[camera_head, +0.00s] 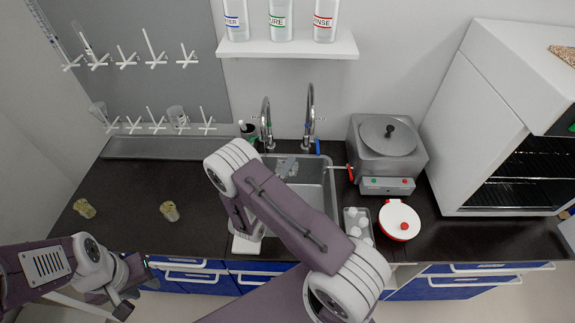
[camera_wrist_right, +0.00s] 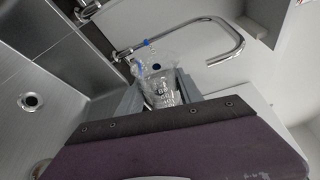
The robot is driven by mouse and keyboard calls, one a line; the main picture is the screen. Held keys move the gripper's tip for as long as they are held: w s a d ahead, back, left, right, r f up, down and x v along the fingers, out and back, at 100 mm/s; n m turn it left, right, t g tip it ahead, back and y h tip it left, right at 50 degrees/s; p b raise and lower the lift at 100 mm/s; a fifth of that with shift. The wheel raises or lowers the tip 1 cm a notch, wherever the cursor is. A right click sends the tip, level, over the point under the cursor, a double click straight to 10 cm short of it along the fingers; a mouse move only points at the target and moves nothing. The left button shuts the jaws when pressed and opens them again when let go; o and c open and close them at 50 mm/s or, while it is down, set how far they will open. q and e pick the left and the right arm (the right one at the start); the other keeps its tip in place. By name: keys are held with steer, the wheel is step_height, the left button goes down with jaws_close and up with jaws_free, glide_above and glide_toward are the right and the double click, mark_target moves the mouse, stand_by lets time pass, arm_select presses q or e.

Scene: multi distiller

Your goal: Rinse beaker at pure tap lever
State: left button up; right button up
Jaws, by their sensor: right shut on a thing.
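My right gripper (camera_wrist_right: 160,92) is shut on a clear graduated beaker (camera_wrist_right: 163,82) in the right wrist view. In the head view my right arm reaches over the steel sink (camera_head: 327,185), and a grey and clear shape there is partly hidden by the arm. Two curved taps stand behind the sink: the left tap (camera_head: 265,118) has a green mark, and the right tap (camera_head: 309,110) has a blue lever (camera_head: 318,146). A curved tap (camera_wrist_right: 235,45) and blue part (camera_wrist_right: 147,42) show close behind the beaker in the wrist view. My left gripper (camera_head: 130,290) hangs at the counter's front edge; its jaw opening is unclear.
A grey heating bath (camera_head: 386,150) with a red lever (camera_head: 350,173) stands right of the sink. A red-rimmed white dish (camera_head: 399,221) and a small tray (camera_head: 347,224) are in front of it. The drying rack with glassware is at left; the left counter (camera_head: 130,205) is mostly clear.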

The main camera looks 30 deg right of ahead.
steer(key=shift+r+m+y+p, duration=0.3)
steer(key=shift+m+y+p, duration=0.4)
steer(key=shift+m+p, duration=0.4)
steer(key=shift+f+m+y, duration=0.35)
steer(key=shift+m+y, duration=0.15)
steer(key=shift+m, duration=0.5)
steer(key=shift+r+m, duration=0.1)
steer(key=shift+m, duration=0.3)
steer(key=shift+m+y, duration=0.5)
steer(key=shift+m, duration=0.1)
steer(key=shift+m+y, duration=0.6)
steer(key=shift+m, duration=0.3)
steer(key=m+y+b, duration=0.1)
steer(key=m+t+b, duration=0.1)
steer(key=shift+f+m+y, duration=0.4)
steer(key=shift+r+m+b, duration=0.1)
steer(key=shift+m+b, duration=0.2)
steer(key=shift+r+y, duration=0.2)
steer(key=shift+y, duration=0.1)
